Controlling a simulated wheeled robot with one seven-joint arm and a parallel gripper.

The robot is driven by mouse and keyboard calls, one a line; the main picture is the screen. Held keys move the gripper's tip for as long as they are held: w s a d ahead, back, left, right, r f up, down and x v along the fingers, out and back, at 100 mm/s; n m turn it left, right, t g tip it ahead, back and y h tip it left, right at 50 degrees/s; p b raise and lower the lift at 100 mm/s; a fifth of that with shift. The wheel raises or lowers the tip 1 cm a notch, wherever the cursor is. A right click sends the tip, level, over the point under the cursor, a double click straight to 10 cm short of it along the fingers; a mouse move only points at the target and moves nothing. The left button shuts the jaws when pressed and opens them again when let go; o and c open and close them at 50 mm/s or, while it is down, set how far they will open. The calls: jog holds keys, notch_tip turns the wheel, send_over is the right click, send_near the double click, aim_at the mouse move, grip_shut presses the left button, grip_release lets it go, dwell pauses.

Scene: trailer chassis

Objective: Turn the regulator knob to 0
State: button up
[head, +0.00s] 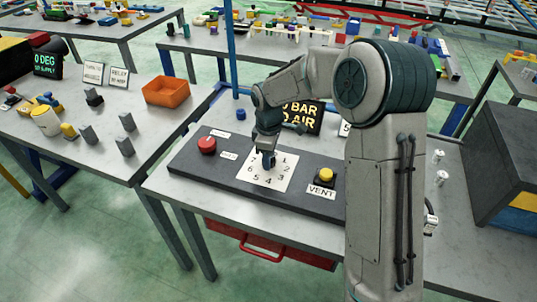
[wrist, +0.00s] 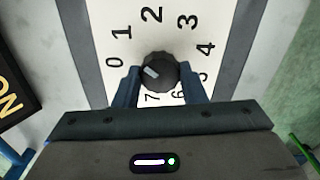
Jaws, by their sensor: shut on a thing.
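The regulator knob (wrist: 160,72) is a dark round knob with a pale pointer mark, at the middle of a white number card (wrist: 215,55) in the wrist view. The mark points to the left and slightly up, toward the 0 and 1 side; I cannot tell its exact reading. My gripper (wrist: 160,80) has one blue finger on each side of the knob and is shut on it. In the head view my gripper (head: 268,160) reaches down onto the card (head: 255,178), hiding most of the knob.
The dark panel (head: 190,165) also carries a red button (head: 207,145) at left and a yellow button (head: 326,174) by a VENT label (head: 321,190). A black display with yellow text (head: 302,116) stands behind. An orange bin (head: 166,90) is on the left table.

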jog(key=n+p, duration=0.1)
jog(key=n, duration=0.2)
jog(key=shift+r+n, duration=0.15)
jog(key=shift+n, duration=0.25)
jog(key=shift+w+n+p, duration=0.1)
jog(key=shift+n+p, duration=0.6)
jog(key=shift+n, duration=1.2)
jog(key=o, duration=1)
notch_tip(320, 180, up, 14)
jog(key=shift+f+b, duration=0.15)
jog(key=shift+b, duration=0.4)
